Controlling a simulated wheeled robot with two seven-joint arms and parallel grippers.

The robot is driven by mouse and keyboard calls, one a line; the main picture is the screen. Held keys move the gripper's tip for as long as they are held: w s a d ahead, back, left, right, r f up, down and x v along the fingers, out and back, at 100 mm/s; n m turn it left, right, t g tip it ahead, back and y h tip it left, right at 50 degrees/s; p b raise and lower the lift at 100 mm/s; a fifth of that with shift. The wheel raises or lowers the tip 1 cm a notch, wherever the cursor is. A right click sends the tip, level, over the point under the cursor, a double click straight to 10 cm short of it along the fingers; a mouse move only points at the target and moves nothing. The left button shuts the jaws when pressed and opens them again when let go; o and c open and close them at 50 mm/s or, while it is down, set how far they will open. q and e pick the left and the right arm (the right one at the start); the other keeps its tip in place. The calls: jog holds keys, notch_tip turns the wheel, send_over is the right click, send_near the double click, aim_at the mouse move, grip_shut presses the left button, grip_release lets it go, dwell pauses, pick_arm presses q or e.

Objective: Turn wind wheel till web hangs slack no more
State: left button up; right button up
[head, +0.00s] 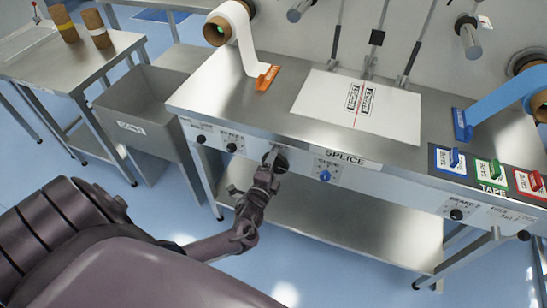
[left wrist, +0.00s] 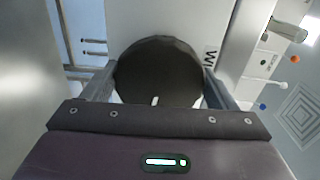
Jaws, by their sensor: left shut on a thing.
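The dark round wind wheel (head: 282,165) is on the front panel of the steel splice table. My left gripper (head: 270,168) is shut on it. In the left wrist view the wheel (left wrist: 158,68) sits between the two fingers of my left gripper (left wrist: 158,88), beside a partly hidden label starting "WI". A white web (head: 247,38) runs from a roll at the back left down to an orange clamp (head: 267,78). A blue web (head: 500,98) runs from the right roll to a blue clamp (head: 462,125). Whether either web is slack, I cannot tell. My right gripper is out of view.
A printed white sheet (head: 358,104) lies on the splice table (head: 215,95). Other knobs, including a blue one (head: 325,176), line the front panel. Colored tape switches (head: 490,170) are at the right. A grey bin (head: 130,98) and a side table with rolls stand left.

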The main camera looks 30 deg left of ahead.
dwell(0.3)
pick_arm(q)
jog(key=o, duration=0.9)
jog(key=shift+o, duration=0.2)
jog(key=v, duration=0.7)
jog(key=shift+s+d+b, duration=0.15)
jog(key=shift+s+b, duration=0.15)
jog(key=shift+s, duration=0.1)
